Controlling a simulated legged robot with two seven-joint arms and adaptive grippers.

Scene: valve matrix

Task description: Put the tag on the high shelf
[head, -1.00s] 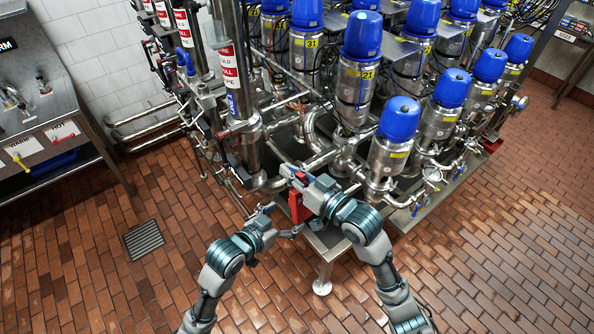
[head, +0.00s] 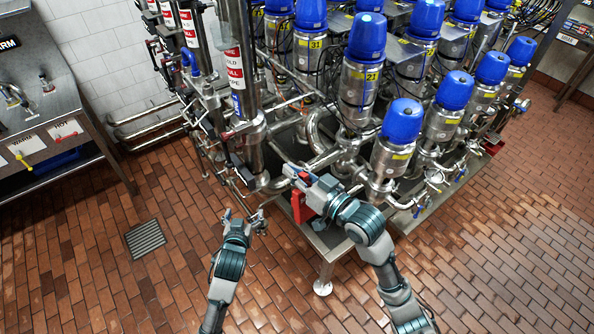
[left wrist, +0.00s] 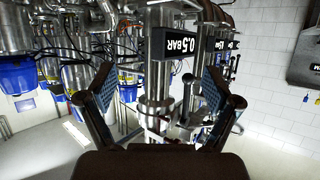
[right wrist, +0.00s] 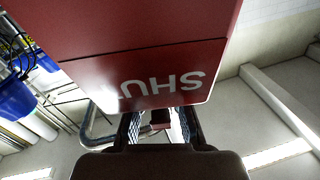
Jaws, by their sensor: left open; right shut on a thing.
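The red tag (head: 301,206) hangs below my right gripper (head: 291,174) in the head view, in front of the pipework. In the right wrist view the tag (right wrist: 150,65) is large and red with white letters, partly readable as "SHU". My right gripper (right wrist: 155,126) is shut on it, though the exact hold is partly hidden. My left gripper (head: 243,218) is open and empty, apart from the tag and to its left. In the left wrist view its fingers (left wrist: 161,85) are spread, facing pipes. I cannot pick out the high shelf.
A steel valve rig with several blue-capped valves (head: 403,121) fills the middle and right. Vertical pipes (head: 237,70) stand behind my grippers. A "0.5 BAR" label (left wrist: 181,45) shows in the left wrist view. A steel sink unit (head: 45,90) stands left.

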